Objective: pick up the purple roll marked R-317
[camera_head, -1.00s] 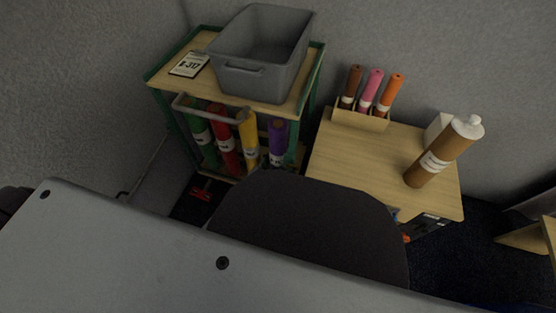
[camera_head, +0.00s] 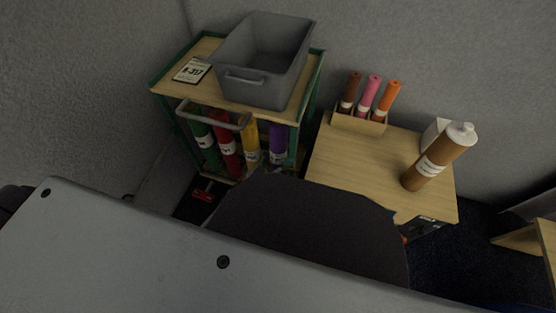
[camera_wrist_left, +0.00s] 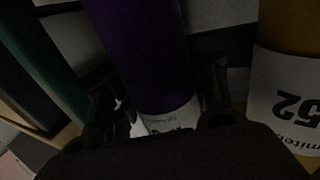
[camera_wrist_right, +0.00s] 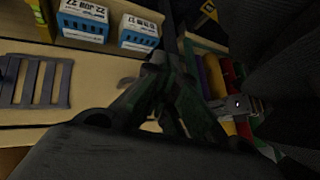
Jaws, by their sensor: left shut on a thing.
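The purple roll (camera_head: 278,138) stands in the right end of the cart's front rack in the head view. It fills the middle of the left wrist view (camera_wrist_left: 148,50), with a white label low on it that is too hidden to read. My left gripper (camera_wrist_left: 160,95) has a finger on each side of the purple roll and is shut on it. A card reading R-317 (camera_head: 191,70) lies on the cart top. My right gripper (camera_wrist_right: 168,80) has its fingers together with nothing seen between them. Neither gripper shows in the head view.
A yellow roll (camera_head: 249,140) stands close left of the purple one, then red (camera_head: 226,140) and green (camera_head: 203,135) rolls. A grey bin (camera_head: 262,62) sits on the cart (camera_head: 207,47). A side table (camera_head: 350,160) bears a brown bottle-like roll (camera_head: 438,160) and a small rack (camera_head: 358,124).

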